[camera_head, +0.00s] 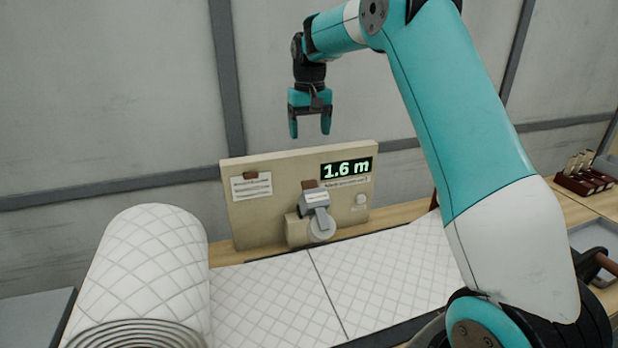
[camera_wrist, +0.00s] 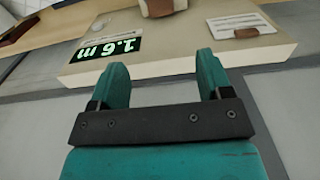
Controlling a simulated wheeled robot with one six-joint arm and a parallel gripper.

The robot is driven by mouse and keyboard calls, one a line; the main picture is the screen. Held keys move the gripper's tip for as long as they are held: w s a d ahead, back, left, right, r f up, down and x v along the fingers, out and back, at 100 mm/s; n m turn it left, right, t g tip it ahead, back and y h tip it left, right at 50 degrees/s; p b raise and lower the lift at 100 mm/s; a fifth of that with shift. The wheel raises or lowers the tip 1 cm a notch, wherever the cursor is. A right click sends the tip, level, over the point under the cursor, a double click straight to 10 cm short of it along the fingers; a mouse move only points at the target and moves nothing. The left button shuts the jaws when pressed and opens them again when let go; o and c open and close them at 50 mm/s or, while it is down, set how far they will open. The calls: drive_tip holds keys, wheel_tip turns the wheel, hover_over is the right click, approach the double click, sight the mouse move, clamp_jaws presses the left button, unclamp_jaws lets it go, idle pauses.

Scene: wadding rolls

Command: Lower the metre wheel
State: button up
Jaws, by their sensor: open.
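The metre wheel (camera_head: 320,225) is a pale round wheel on a grey arm, mounted low on the front of a beige board (camera_head: 270,220). It sits just above the white quilted wadding (camera_head: 265,295); I cannot tell whether it touches the wadding. The display (camera_head: 346,168) on the board reads 1.6 m, and it also shows upside down in the wrist view (camera_wrist: 112,48). My gripper (camera_head: 310,130) is open and empty, pointing down above the top edge of the board. In the wrist view its teal fingers (camera_wrist: 160,75) are apart with nothing between them.
A dark line crosses the flat wadding. A dark red rack (camera_head: 585,180) and a grey tray (camera_head: 595,240) lie on the wooden bench at the right. The grey wall is close behind the board.

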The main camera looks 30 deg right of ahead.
sight(309, 182)
wheel_tip(309, 182, down, 15)
drive_tip(key=p, duration=0.4)
drive_tip(key=c, duration=1.3)
drive_tip(key=shift+a, duration=0.15)
